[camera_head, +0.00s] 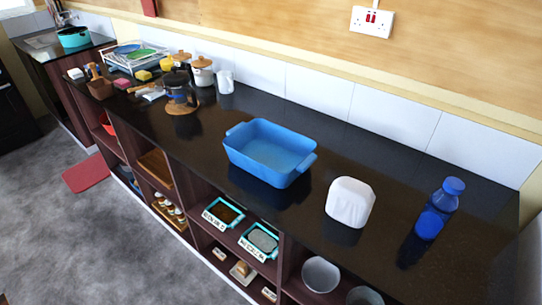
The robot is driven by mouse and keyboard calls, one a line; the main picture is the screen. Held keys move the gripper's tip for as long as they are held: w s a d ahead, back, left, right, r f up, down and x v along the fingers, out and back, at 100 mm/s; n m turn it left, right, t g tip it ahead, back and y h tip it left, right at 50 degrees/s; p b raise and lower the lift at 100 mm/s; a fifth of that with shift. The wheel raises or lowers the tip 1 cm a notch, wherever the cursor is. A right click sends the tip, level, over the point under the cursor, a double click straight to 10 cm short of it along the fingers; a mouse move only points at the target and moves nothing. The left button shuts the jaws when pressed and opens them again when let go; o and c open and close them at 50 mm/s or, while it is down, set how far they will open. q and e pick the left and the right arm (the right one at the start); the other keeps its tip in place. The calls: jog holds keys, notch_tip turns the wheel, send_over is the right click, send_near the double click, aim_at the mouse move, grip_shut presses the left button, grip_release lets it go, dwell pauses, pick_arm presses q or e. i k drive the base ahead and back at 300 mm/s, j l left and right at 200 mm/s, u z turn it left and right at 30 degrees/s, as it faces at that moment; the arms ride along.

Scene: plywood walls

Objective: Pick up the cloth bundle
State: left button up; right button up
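The white, rounded, block-like thing (350,202) on the dark counter looks like the cloth bundle, though its material is hard to tell. It sits near the counter's front edge, between a blue basin and a blue bottle, touching neither. Its underside is hidden. Neither of my grippers shows in the head view.
The blue basin (270,152) stands left of the white thing, and the blue bottle (438,208) stands to its right. A glass pot (180,92), jars and a dish rack (132,58) crowd the far left. Open shelves below hold bowls (321,274). Tiles line the back.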

aim_at(350, 202)
jog(key=z, duration=0.2)
jog(key=i+j+z, duration=0.15)
jog(key=z, duration=0.15)
jog(key=i+j+z, duration=0.1)
jog(key=j+z, duration=0.5)
jog(key=i+j, duration=0.1)
jog(key=j, duration=0.45)
jog(key=i+j+z, duration=0.1)
jog(key=j, duration=0.5)
jog(key=i+j+z, duration=0.1)
jog(key=j, duration=0.5)
jog(key=k+j+z, duration=0.15)
jog(key=k, duration=0.35)
